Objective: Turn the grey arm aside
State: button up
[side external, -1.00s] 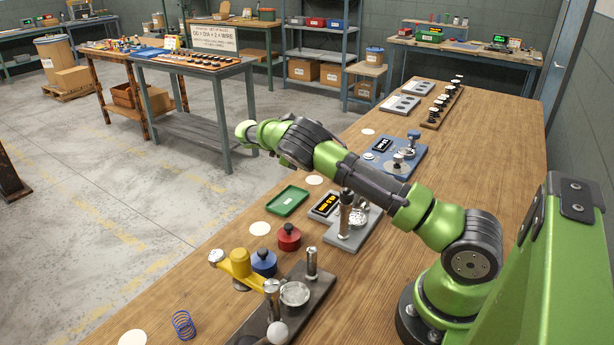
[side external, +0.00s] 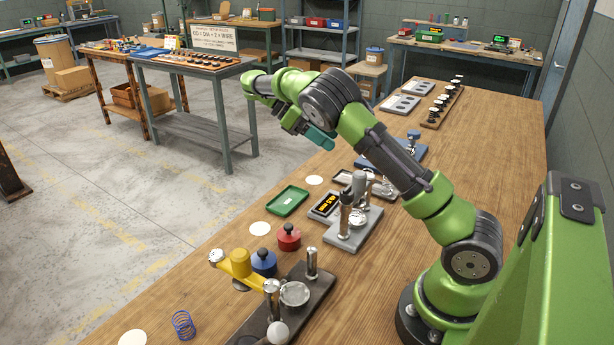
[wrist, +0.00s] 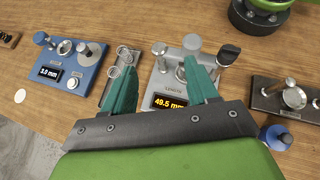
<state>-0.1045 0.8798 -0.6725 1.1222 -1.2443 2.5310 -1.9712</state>
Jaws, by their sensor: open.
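My gripper (wrist: 160,80) is open and empty, with two teal fingers. In the side view my gripper (side external: 320,138) hangs above the far part of the bench. The grey length station (wrist: 170,88) reads 49.5 mm and stands beyond the fingers in the wrist view; the right finger covers part of it. A dark grey rounded handle (wrist: 229,53), which looks like the grey arm, rises at its right side. The same station (side external: 350,240) shows in the side view with several upright metal parts. I cannot tell which way the arm is turned.
A blue gauge station (wrist: 70,68) reading 3.0 mm is at left in the wrist view. A dark tray with springs (wrist: 122,62) lies between the stations. A dark station (side external: 290,318) with a yellow arm (side external: 240,264) is at the front, near red and blue knobbed pieces (side external: 288,237).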

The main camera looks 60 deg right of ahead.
jog(key=s+a+r+n+t+y, duration=0.2)
jog(key=s+a+r+t+y, duration=0.15)
jog(key=s+r+t, duration=0.4)
notch_tip(320, 180, up, 3)
jog(key=t, duration=0.3)
send_over(348, 188)
jog(key=shift+y, duration=0.25)
notch_tip(348, 188, down, 17)
jog(key=shift+r, duration=0.1)
jog(key=shift+c, duration=0.2)
grip_shut()
